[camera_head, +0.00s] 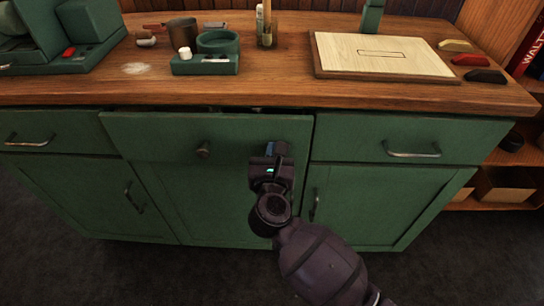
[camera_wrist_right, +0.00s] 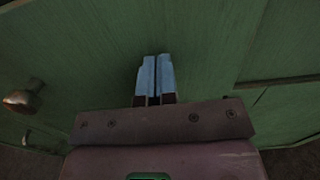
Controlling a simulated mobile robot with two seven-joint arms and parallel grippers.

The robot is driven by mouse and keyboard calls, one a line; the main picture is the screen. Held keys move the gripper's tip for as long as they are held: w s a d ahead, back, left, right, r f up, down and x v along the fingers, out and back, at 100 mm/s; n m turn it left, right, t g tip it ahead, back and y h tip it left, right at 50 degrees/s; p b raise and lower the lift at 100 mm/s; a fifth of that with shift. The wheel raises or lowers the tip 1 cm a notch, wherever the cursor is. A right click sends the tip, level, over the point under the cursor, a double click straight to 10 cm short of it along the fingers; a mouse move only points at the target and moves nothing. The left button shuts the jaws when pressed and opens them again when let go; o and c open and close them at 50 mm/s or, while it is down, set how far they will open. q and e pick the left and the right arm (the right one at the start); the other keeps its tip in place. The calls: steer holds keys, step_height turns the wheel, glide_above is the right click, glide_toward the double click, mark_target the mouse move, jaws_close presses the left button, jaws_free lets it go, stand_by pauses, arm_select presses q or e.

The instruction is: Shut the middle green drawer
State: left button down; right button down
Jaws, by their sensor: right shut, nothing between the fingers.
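The middle green drawer (camera_head: 165,137) has a single round knob (camera_head: 203,149) and stands out a little from the cabinet, with a dark gap under the counter edge along its top. In the right wrist view its green front (camera_wrist_right: 85,55) fills most of the picture, with the knob (camera_wrist_right: 24,98) at the left. My right gripper (camera_head: 277,150) is shut and empty at the right part of the drawer front. Its fingertips (camera_wrist_right: 154,60) are at or very close to the front; I cannot tell if they touch. My left gripper is not in view.
Side drawers with bar handles flank it, left (camera_head: 29,140) and right (camera_head: 411,150). The wooden counter (camera_head: 270,84) above holds a green tray (camera_head: 205,65), a pale board (camera_head: 385,56) and several small items. Shelves (camera_head: 500,195) stand at the right. Dark floor (camera_head: 130,270) lies in front.

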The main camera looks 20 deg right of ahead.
steer(key=shift+w, duration=0.1)
steer(key=shift+x, duration=1.2)
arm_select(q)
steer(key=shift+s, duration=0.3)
arm_select(e)
steer(key=shift+d+r, duration=0.15)
steer(key=shift+r, duration=0.1)
